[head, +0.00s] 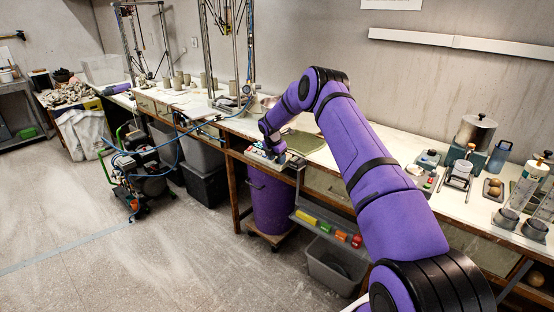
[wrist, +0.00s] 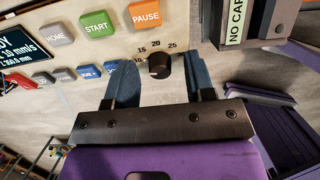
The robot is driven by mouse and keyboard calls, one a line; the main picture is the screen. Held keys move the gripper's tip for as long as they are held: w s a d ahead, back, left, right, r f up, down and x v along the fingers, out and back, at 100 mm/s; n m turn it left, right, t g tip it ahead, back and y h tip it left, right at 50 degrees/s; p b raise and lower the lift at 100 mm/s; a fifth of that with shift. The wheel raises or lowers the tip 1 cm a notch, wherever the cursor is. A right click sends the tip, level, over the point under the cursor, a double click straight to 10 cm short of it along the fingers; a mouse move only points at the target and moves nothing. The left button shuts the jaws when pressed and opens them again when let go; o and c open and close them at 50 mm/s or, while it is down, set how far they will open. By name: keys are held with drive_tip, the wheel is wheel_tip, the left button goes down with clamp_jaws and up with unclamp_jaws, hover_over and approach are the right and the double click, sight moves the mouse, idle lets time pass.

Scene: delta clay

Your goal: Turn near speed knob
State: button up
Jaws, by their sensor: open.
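The black speed knob (wrist: 159,65) sits on a pale control panel (wrist: 198,14), below a printed scale reading 15, 20, 25. A light mark shows on the knob. My gripper (wrist: 162,60) is open, with one blue-grey finger on each side of the knob in the wrist view. A gap shows between each finger and the knob; I cannot tell how far the fingers are from the panel in depth. In the head view my gripper (head: 274,149) is low at the bench's front edge, and the knob is too small to make out.
The panel also has an orange PAUSE button (wrist: 146,15), a green START button (wrist: 97,25), a grey HOME button (wrist: 56,33) and a dark display (wrist: 20,45). A purple bin (head: 271,203) stands under the bench. A shelf with coloured blocks (head: 325,227) hangs lower right.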

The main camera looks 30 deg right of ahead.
drive_tip(key=w+v, duration=0.1)
drive_tip(key=v, duration=0.9)
drive_tip(key=shift+s+r, duration=0.3)
drive_tip(key=shift+s, duration=0.2)
drive_tip(key=shift+a, duration=0.1)
drive_tip(key=s+a+r+m+t, duration=0.1)
drive_tip(key=s+a+r+m, duration=0.5)
drive_tip(key=r, duration=0.6)
drive_tip(key=s+a+r+m, duration=0.1)
drive_tip(key=s+a+r, duration=0.3)
drive_tip(key=s+r, duration=0.65)
drive_tip(key=s+a+r+m+t, duration=0.1)
drive_tip(key=s+a+r+m, duration=0.2)
drive_tip(key=s+r, duration=0.35)
drive_tip(key=s+a+r+m, duration=0.2)
drive_tip(key=s+r+m, duration=0.1)
drive_tip(key=s+r, duration=0.3)
drive_tip(key=s+a+f+m+t+y, duration=0.1)
drive_tip(key=s+m, duration=0.3)
drive_tip(key=s, duration=1)
drive_tip(key=s+a+f+m+t+y, duration=0.1)
drive_tip(key=s+a+f+m, duration=0.2)
drive_tip(key=s, duration=1.1)
drive_tip(key=shift+s+a+m+y, duration=0.15)
drive_tip(key=shift+a+m+y, duration=0.2)
drive_tip(key=shift+m, duration=0.75)
